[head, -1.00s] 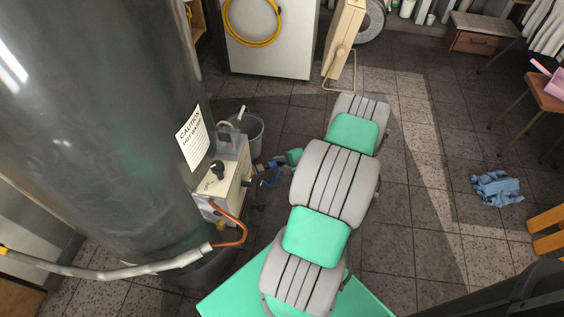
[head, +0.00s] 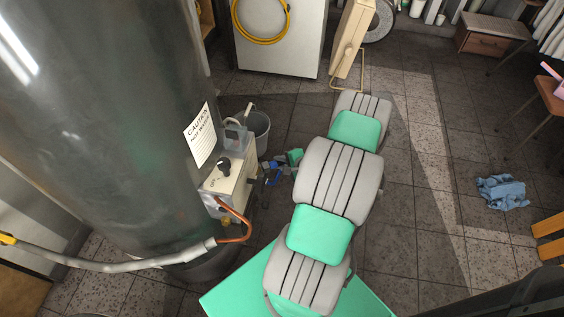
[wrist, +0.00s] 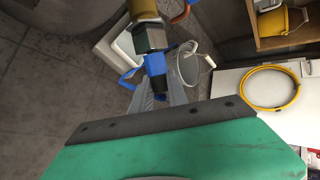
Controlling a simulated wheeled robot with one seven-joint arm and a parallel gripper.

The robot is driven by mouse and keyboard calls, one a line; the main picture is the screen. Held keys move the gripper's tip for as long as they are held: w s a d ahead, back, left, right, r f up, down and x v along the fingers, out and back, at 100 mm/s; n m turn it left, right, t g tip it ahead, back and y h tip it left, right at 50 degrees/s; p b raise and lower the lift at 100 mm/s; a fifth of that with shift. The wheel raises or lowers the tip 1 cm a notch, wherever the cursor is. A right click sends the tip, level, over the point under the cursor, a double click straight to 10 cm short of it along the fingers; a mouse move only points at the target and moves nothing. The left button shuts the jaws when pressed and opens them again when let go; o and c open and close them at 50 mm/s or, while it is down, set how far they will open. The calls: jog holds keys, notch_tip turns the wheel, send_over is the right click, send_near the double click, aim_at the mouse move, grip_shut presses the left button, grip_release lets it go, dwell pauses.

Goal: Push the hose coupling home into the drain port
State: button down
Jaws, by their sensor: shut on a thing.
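My gripper (wrist: 158,100) shows grey fingers beyond its dark plate in the wrist view. They are shut on the blue hose coupling (wrist: 156,70), which has a blue loop at its left side. The coupling lines up with a grey-green collar (wrist: 150,38) and a brass-coloured fitting (wrist: 143,8), seemingly the drain port. The coupling's far end meets or nearly meets the collar; I cannot tell how deep it sits. In the head view, the coupling (head: 271,166) is small and dark beside the cream control box (head: 232,175) on the tank, partly hidden by my gripper.
The large steel tank (head: 110,110) with a caution label fills the left. A copper pipe (head: 238,222) curves below the box. A grey bucket (head: 259,128) stands just behind. A blue cloth (head: 501,192) lies on the floor at right, where there is free room.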

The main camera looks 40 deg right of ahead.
jog(key=c, duration=1.2)
grip_release()
jog(key=shift+a, duration=0.15)
jog(key=p+v, duration=0.2)
jog(key=v, duration=0.5)
jog(key=shift+s+r, duration=0.25)
jog(key=shift+s, duration=0.05)
